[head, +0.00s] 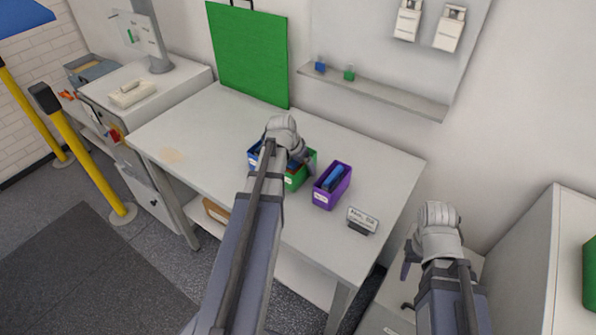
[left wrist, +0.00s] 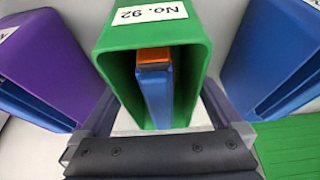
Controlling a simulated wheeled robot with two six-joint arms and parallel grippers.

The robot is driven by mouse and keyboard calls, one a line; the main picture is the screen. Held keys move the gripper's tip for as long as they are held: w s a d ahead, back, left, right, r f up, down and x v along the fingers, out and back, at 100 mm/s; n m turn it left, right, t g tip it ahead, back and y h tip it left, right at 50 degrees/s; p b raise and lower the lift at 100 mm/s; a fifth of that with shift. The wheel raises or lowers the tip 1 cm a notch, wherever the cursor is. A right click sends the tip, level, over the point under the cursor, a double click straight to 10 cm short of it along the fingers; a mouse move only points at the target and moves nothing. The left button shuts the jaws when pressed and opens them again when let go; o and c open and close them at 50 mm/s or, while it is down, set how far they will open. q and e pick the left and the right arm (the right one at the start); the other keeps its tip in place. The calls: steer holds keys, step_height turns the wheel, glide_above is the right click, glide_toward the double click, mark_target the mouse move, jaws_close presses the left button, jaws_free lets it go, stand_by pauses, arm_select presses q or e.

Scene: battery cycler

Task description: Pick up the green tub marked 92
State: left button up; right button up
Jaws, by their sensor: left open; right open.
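The green tub (head: 301,177) stands on the white table between a blue tub and a purple tub, partly hidden by my left arm in the head view. In the left wrist view the green tub (left wrist: 191,42) shows its white "No. 92" label and a blue item with an orange top inside. My left gripper (head: 299,162) is open over it, with one finger on each side of the tub; contact cannot be told. My right gripper (head: 411,262) is open and empty, off the table's right side.
The purple tub (head: 322,198) holds blue items and stands close on the right; the blue tub (head: 253,157) is close on the left. A small sign (head: 362,220) stands near the right front of the table (head: 215,125). A green board (head: 250,55) leans at the back.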

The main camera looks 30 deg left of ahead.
arm_select(q)
steer(key=shift+f, duration=0.25)
stand_by(0.3)
jaws_close()
stand_by(0.7)
